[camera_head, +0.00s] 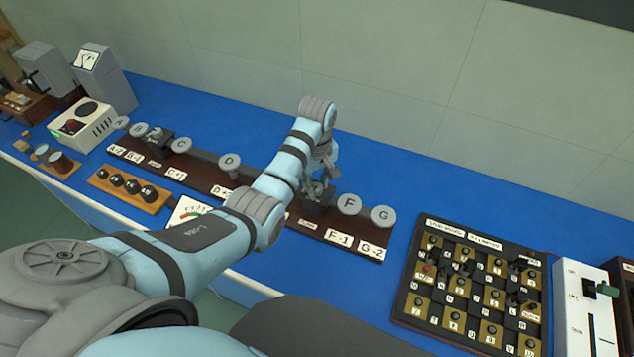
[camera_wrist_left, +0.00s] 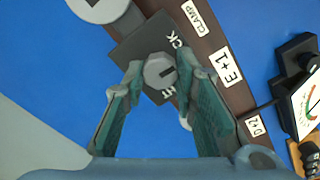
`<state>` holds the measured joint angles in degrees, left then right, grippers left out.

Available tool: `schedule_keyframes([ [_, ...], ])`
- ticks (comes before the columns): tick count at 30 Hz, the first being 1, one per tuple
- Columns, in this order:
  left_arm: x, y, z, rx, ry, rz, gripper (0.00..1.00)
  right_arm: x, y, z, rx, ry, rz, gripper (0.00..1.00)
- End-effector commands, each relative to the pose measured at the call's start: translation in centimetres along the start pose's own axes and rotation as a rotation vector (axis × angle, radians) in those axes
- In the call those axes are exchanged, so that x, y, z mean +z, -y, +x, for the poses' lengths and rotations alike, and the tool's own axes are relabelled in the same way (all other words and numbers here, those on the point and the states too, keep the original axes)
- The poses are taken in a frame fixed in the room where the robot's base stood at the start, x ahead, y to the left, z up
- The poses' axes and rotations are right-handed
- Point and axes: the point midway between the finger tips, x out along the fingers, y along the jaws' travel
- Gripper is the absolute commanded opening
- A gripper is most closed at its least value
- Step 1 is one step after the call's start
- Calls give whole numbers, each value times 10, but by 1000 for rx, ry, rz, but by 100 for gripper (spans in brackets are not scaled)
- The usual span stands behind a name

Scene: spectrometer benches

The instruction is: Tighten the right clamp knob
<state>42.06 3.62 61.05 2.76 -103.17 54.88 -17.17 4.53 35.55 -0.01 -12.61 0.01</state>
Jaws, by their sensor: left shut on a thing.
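The right clamp is a dark block (camera_head: 317,208) on the long dark brown rail (camera_head: 205,178), left of disc F. In the left wrist view its grey knob (camera_wrist_left: 159,72) sits on top of the dark block (camera_wrist_left: 135,48), with partly hidden lettering around it. My left gripper (camera_head: 319,186) points down at this clamp. Its two teal-padded fingers stand on either side of the knob and are shut on it. In the head view my gripper hides the knob. A second clamp (camera_head: 158,141) stands further left between discs B and C. My right gripper is out of view.
Grey discs F (camera_head: 349,203) and G (camera_head: 383,215) stand close to the right of the gripper. Disc D (camera_head: 229,162) is to its left. A switch panel (camera_head: 470,285) lies further right. Blue table behind the rail is clear.

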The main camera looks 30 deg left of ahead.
Motion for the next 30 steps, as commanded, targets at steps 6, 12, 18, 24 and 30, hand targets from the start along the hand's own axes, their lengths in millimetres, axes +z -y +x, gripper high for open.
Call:
schedule_keyframes([
  [6,0,0,0,1,-1,119,0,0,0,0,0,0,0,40],
  [12,0,0,-1,1,-1,289,0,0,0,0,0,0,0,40],
  [18,0,-1,-1,1,-1,480,0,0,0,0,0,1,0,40],
  [24,0,-1,-1,1,-2,670,0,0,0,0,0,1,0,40],
  [30,0,-1,-1,1,-2,860,0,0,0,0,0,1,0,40],
])
